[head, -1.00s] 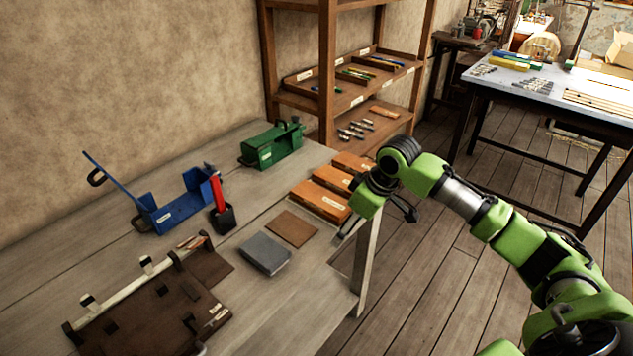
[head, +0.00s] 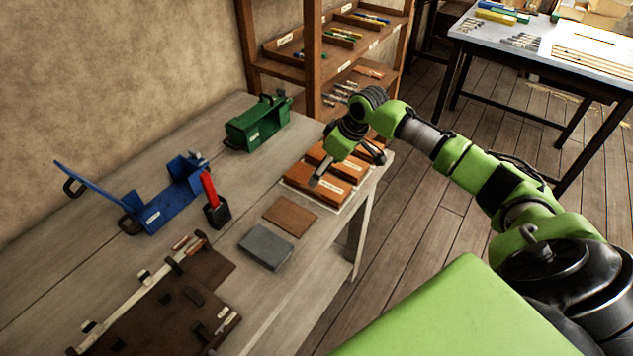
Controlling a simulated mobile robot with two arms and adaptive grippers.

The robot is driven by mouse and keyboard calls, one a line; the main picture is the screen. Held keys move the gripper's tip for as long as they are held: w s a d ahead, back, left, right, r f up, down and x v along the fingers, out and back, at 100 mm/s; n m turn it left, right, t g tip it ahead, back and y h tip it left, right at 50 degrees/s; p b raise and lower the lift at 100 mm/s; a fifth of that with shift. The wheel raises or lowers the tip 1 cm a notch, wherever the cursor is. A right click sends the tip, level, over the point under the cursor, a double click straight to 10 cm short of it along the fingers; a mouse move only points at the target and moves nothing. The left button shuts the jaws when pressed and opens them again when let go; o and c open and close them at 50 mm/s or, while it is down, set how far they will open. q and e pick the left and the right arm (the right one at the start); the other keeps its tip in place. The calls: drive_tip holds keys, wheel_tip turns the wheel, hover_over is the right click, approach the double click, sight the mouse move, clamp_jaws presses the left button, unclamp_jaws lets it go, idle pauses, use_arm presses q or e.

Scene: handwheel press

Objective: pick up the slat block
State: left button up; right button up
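Several orange-brown wooden blocks with pale labels lie in a row near the right edge of the workbench. The nearest labelled block (head: 312,190) shows most clearly. The label text is too small to read, so I cannot tell for sure which one is the slat block. My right gripper (head: 349,168) is above this row, pointing down, with its fingers spread and nothing between them. It partly hides the blocks behind it. I cannot tell whether it touches one. My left gripper is not in view.
On the workbench (head: 140,215) lie a thin brown plate (head: 290,215), a grey block (head: 266,246), a blue fixture (head: 170,200), a red-handled tool (head: 212,195), a green device (head: 258,125) and a dark jig board (head: 170,310). A shelf (head: 313,60) stands behind. Bare bench separates several items.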

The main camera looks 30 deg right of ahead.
drive_tip(key=shift+w+a+f+p, duration=0.1)
drive_tip(key=shift+a+f+p, duration=0.05)
drive_tip(key=shift+f+p, duration=0.25)
drive_tip(key=p+x, duration=0.1)
drive_tip(key=x, duration=0.2)
drive_tip(key=shift+a+f, duration=0.1)
drive_tip(key=shift+f, duration=0.2)
drive_tip(key=shift+w+f, duration=0.2)
drive_tip(key=shift+f, duration=0.25)
drive_tip(key=shift+r, duration=0.1)
drive_tip(key=c, duration=1.4)
